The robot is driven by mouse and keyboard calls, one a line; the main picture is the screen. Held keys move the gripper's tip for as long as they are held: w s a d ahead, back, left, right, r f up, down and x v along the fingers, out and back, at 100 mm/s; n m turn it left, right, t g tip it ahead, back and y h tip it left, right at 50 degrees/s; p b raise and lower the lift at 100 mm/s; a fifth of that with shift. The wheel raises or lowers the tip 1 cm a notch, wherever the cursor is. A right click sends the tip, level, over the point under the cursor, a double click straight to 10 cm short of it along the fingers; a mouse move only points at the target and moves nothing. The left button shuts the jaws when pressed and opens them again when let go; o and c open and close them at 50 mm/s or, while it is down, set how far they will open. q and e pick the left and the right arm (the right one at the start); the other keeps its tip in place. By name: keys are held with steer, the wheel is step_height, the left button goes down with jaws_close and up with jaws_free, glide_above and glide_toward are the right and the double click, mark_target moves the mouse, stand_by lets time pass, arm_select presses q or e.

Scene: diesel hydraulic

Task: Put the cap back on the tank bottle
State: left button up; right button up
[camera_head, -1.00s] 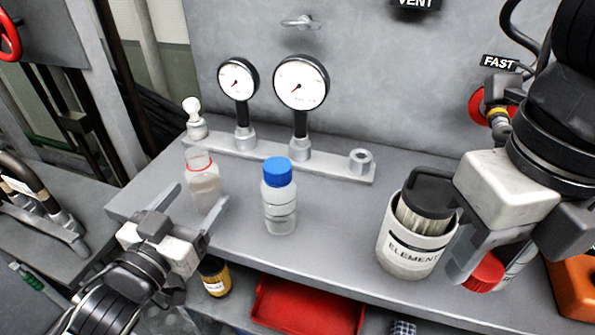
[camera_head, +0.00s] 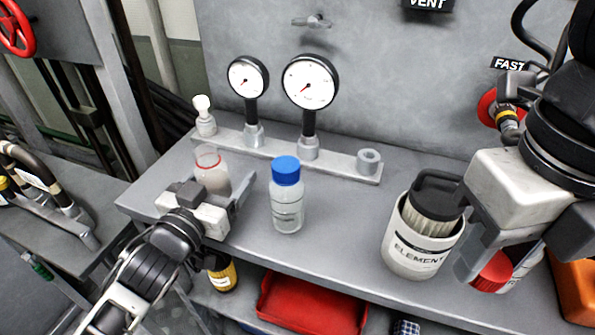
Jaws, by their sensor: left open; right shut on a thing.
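A clear bottle (camera_head: 212,179) with a red ring at its open neck stands on the left of the grey bench. My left gripper (camera_head: 217,190) is open just in front of it, and its fingers hide the bottle's lower part. I cannot tell whether they touch it. A second clear bottle (camera_head: 287,207) with a blue cap (camera_head: 286,171) stands upright to the right. My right gripper (camera_head: 482,262) is shut on a red cap (camera_head: 493,271) at the bench's right front. A pale labelled thing shows behind the cap; I cannot tell whether they are joined.
A white "ELEMENT" canister (camera_head: 410,256) with a dark-handled filter stands close to my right gripper. Two gauges (camera_head: 310,83) rise from a metal rail (camera_head: 330,169) behind the bottles. A red tray (camera_head: 310,305) and an amber bottle (camera_head: 222,273) are below the bench edge.

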mark_target(201, 154)
arm_select(q)
steer(key=c, duration=1.2)
steer(key=shift+o, duration=0.2)
